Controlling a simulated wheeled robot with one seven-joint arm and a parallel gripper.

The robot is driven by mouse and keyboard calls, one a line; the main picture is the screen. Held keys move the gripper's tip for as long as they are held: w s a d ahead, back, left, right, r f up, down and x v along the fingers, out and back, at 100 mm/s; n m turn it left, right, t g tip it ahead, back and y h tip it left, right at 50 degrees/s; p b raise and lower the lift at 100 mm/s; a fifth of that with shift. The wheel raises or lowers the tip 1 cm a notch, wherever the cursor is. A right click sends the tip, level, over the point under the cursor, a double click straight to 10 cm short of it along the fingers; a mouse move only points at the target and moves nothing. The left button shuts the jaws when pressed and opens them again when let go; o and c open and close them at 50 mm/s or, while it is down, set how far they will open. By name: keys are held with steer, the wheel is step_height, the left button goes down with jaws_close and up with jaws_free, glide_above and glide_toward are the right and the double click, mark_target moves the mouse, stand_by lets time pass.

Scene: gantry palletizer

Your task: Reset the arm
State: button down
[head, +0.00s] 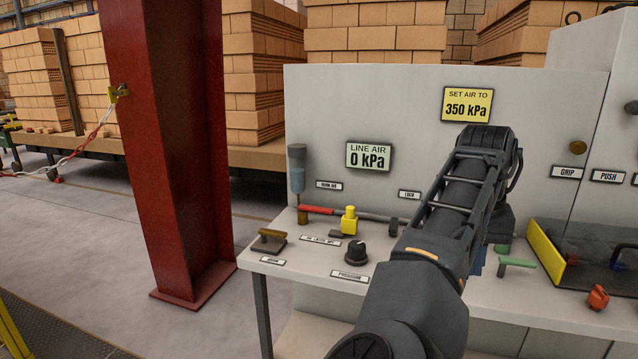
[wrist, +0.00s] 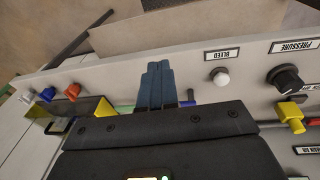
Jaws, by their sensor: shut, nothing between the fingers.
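My arm reaches from the bottom of the head view over the grey control console (head: 320,110), bent, with its wrist turned down. In the wrist view my gripper (wrist: 158,68) shows its blue fingers closed together, with nothing visible between them. In the head view the gripper is mostly hidden behind my arm; only a bit of blue shows beside the arm. The fingers are over the console shelf, near the white bleed button (wrist: 219,77) and the green handle (head: 516,262). I cannot tell whether they touch anything.
The black pressure knob (head: 356,252), yellow block (head: 349,220) and brown-handled drain (head: 270,240) stand on the shelf. The gauge (head: 369,156) reads 0 kPa; a sign (head: 467,104) says 350 kPa. A yellow-edged tray (head: 545,252) and red knob (head: 598,297) are right. A red column (head: 172,130) stands left.

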steer(key=s+d+f+t+h, duration=0.1)
steer(key=s+d+f+h, duration=0.2)
steer(key=d, duration=0.5)
steer(key=s+d+f+t+h, duration=0.25)
steer(key=d+f, duration=0.25)
steer(key=d, duration=0.3)
steer(key=s+d+f+n+t+h, duration=0.25)
steer(key=s+f+n+t, duration=0.2)
steer(key=s, duration=0.35)
steer(key=s+a+f+n+t+y, duration=0.2)
steer(key=s+a+f+t+y, duration=0.15)
steer(key=s+a, duration=0.55)
steer(key=s+a+f+n+t+y, duration=0.2)
steer(key=s+a+y, duration=0.25)
steer(key=s, duration=0.85)
steer(key=s+a+r+m+y, duration=0.1)
steer(key=s+a+r+m, duration=0.1)
steer(key=s+a+r, duration=0.3)
steer(key=s+a+r+m, duration=0.2)
steer(key=s+a+r, duration=0.2)
steer(key=s, duration=0.6)
steer(key=shift+s+a+r+y, duration=0.2)
steer(key=shift+a+r+y, duration=0.2)
steer(key=shift+a, duration=0.55)
steer(key=shift+t, duration=0.25)
